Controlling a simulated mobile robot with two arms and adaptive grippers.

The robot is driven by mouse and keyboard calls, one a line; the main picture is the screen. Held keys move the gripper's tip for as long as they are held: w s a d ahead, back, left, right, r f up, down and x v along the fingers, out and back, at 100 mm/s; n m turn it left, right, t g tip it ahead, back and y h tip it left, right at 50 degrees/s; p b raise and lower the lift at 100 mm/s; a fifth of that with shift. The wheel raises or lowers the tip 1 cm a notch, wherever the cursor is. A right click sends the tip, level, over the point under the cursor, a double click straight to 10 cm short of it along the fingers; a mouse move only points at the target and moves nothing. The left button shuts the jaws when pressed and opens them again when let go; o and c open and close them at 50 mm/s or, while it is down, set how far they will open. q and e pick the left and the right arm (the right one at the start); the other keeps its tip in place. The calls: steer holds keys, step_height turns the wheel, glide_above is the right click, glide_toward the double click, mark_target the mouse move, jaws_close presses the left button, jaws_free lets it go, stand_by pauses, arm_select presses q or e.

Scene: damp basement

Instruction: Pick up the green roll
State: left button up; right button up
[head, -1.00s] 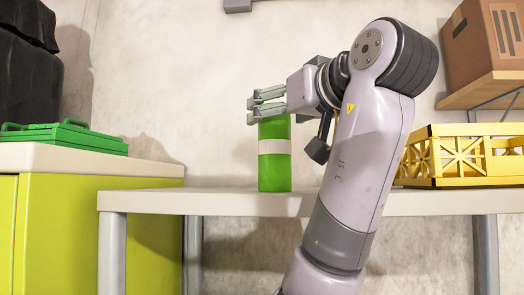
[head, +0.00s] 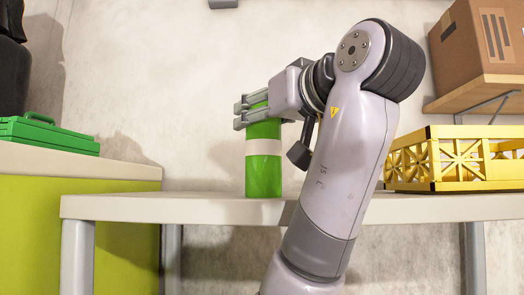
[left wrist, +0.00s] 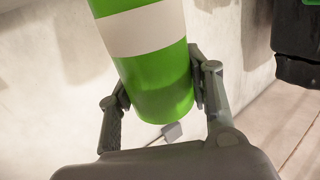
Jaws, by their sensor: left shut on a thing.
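The green roll (head: 263,177) is an upright green cylinder with a pale band around its middle. It is at the white table (head: 110,208); I cannot tell whether its base touches the top or is just clear of it. My left gripper (head: 250,112) comes in from the right side and is shut on the roll's upper part. In the left wrist view the roll (left wrist: 155,75) fills the space between the two fingers (left wrist: 157,82). The fingers hide part of the roll's top in the head view. My right gripper is not in view.
A yellow crate (head: 455,184) stands on the table to the right, behind my arm. A cardboard box (head: 480,45) sits on a wall shelf (head: 465,95). At left, a green case (head: 45,133) lies on a yellow-green cabinet (head: 60,178). The table left of the roll is clear.

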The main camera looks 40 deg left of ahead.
arm_select(q)
steer(key=shift+s+d+r, duration=0.1)
steer(key=shift+s+d, duration=0.05)
steer(key=shift+d, duration=0.1)
steer(key=c, duration=0.4)
steer(key=shift+a, duration=0.1)
jaws_close()
steer(key=shift+r, duration=0.1)
